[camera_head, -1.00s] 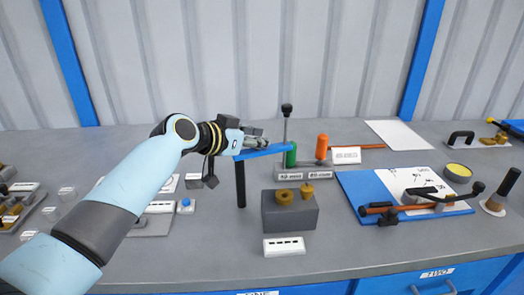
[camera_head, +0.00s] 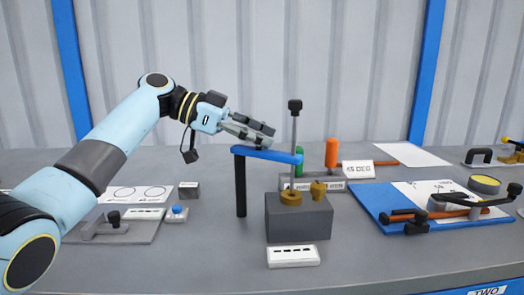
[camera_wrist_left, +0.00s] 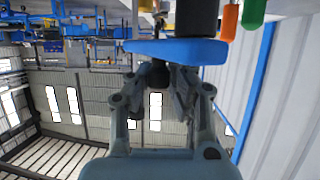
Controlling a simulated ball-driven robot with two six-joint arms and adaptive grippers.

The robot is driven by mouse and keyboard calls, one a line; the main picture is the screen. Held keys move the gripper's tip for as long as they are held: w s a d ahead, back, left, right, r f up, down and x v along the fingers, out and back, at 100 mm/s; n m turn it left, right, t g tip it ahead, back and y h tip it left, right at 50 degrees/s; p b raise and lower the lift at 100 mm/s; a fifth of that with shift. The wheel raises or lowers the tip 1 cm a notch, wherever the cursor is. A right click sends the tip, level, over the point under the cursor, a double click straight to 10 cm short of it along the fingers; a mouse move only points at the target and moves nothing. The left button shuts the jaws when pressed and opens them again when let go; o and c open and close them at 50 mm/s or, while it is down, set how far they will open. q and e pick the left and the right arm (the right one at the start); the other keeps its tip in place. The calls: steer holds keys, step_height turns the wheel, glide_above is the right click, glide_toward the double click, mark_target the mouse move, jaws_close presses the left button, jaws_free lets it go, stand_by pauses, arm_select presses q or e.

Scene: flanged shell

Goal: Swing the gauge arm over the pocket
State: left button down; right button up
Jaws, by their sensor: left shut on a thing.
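The blue gauge arm (camera_head: 266,154) sits on top of a black post (camera_head: 240,187) and reaches right. Its free end shows above the grey block (camera_head: 298,217), near a thin upright rod with a black knob (camera_head: 295,105). The block carries a brass ring (camera_head: 291,197) and a brass lug (camera_head: 318,190); I cannot make out a pocket opening. My left gripper (camera_head: 266,134) is at the gauge arm from above. In the left wrist view its fingers close around a black knob (camera_wrist_left: 158,74) beside the blue arm (camera_wrist_left: 180,50). My right gripper is out of view.
A white label (camera_head: 293,256) lies in front of the block. Green (camera_head: 299,160) and orange (camera_head: 331,152) handles stand behind the arm. A blue board (camera_head: 385,207) with tools lies to the right, a fixture plate (camera_head: 140,230) to the left.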

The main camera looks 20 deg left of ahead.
arm_select(q)
steer(key=shift+f+m+g+b, duration=0.25)
steer(key=shift+m+g+b, duration=0.15)
steer(key=shift+g, duration=0.1)
steer(key=shift+s, duration=0.1)
steer(key=c, duration=1.2)
jaws_free()
steer(key=shift+s+a, duration=0.15)
steer(key=shift+a, duration=0.05)
steer(key=shift+r, duration=0.1)
steer(key=shift+a+r, duration=0.1)
steer(key=shift+a, duration=0.05)
steer(key=v, duration=1.1)
steer(key=shift+a, duration=0.35)
